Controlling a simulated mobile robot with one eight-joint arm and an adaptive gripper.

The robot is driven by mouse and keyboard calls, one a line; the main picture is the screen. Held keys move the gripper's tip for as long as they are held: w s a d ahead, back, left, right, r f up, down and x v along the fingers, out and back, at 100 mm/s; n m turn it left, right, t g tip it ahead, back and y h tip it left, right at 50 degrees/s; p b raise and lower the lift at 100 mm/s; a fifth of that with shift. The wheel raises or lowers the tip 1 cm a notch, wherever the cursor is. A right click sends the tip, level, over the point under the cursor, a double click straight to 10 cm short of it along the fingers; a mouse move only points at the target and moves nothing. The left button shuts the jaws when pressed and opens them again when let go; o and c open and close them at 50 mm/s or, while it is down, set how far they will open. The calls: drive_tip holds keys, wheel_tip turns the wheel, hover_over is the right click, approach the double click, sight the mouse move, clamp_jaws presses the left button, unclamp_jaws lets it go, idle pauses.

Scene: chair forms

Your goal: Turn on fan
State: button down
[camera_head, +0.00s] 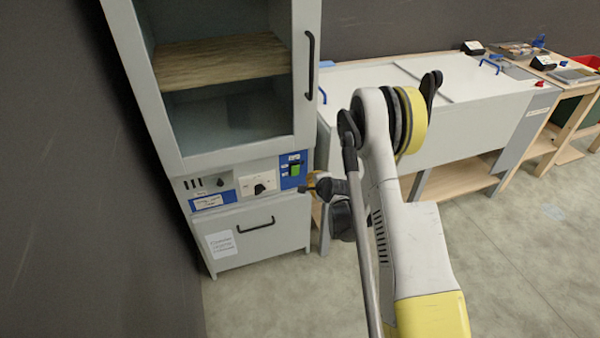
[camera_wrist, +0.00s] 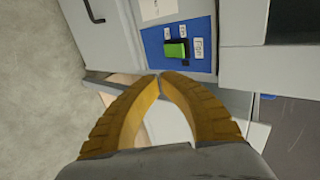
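The fan switch is a green rocker (camera_head: 295,170) on a blue panel (camera_head: 287,182), low on the front of a tall grey cabinet. In the wrist view the green switch (camera_wrist: 175,49) sits on the blue panel beside a label reading "Fan". I cannot tell whether it is on or off. My gripper (camera_head: 304,188) is just right of and below the switch in the head view. In the wrist view its yellow fingers (camera_wrist: 159,76) meet at the tips with nothing between them. The tips appear just below the switch, apparently apart from it.
A black knob (camera_head: 259,188) on a white plate is left of the switch. The cabinet door has a black handle (camera_head: 310,65), and a drawer handle (camera_head: 256,225) is below. A white workbench (camera_head: 450,110) stands to the right. The floor in front is clear.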

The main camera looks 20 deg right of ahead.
drive_tip(key=b, duration=0.5)
approach(297, 171)
drive_tip(key=x, duration=0.3)
drive_tip(key=f+x, duration=0.1)
drive_tip(key=x, duration=0.1)
drive_tip(key=shift+d+f, duration=0.15)
drive_tip(key=shift+f, duration=0.05)
drive_tip(key=shift+w+r, duration=0.2)
drive_tip(key=shift+w, duration=0.25)
